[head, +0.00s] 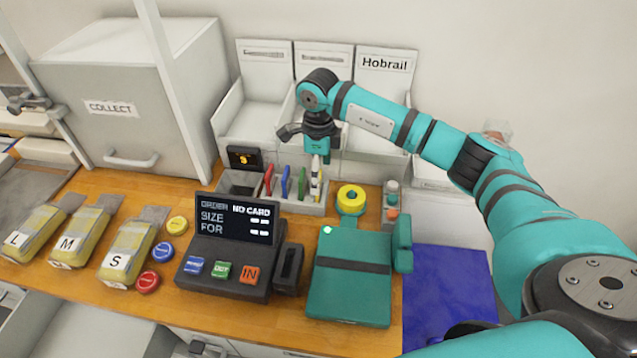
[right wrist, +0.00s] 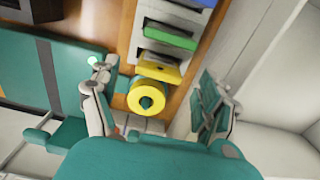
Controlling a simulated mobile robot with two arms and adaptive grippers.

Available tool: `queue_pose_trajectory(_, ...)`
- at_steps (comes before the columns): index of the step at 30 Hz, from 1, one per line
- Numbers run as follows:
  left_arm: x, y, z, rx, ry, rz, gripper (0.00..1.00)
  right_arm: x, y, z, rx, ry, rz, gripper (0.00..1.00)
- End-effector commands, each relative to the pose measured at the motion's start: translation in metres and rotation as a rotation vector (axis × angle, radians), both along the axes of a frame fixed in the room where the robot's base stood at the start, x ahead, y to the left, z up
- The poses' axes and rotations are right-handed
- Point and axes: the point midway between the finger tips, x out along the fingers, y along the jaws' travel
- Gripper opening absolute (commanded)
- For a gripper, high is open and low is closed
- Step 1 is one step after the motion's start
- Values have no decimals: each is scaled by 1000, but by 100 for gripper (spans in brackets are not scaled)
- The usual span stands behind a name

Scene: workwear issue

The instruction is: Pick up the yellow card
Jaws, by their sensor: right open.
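The yellow card (right wrist: 160,68) stands in a slot of the grey card rack (right wrist: 138,30), at the end of the row beside the green card (right wrist: 170,38). In the head view the rack (head: 285,207) shows red, blue and green cards; my right gripper (head: 317,160) mostly covers the yellow card there. My right gripper is open and empty, above the yellow-card end of the rack. In the right wrist view its fingers (right wrist: 152,72) are spread wide, one on each side of the yellow card's place in the picture. My left gripper is not in view.
An order terminal (head: 225,250) and a teal folder-like pad (head: 348,280) stand in front. White bins (head: 262,75) rise behind.

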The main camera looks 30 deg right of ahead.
Motion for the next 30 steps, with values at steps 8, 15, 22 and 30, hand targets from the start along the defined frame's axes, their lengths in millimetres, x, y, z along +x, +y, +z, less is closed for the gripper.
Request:
queue_pose_trajectory(8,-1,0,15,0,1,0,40,-1,0,-27,0,0,-2,79)
queue_pose_trajectory(15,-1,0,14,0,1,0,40,-1,0,-27,0,-1,-1,74)
queue_pose_trajectory(22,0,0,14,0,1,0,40,-1,0,-27,0,-1,-1,44)
queue_pose_trajectory(30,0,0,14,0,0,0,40,-1,0,-27,0,-1,-1,28)
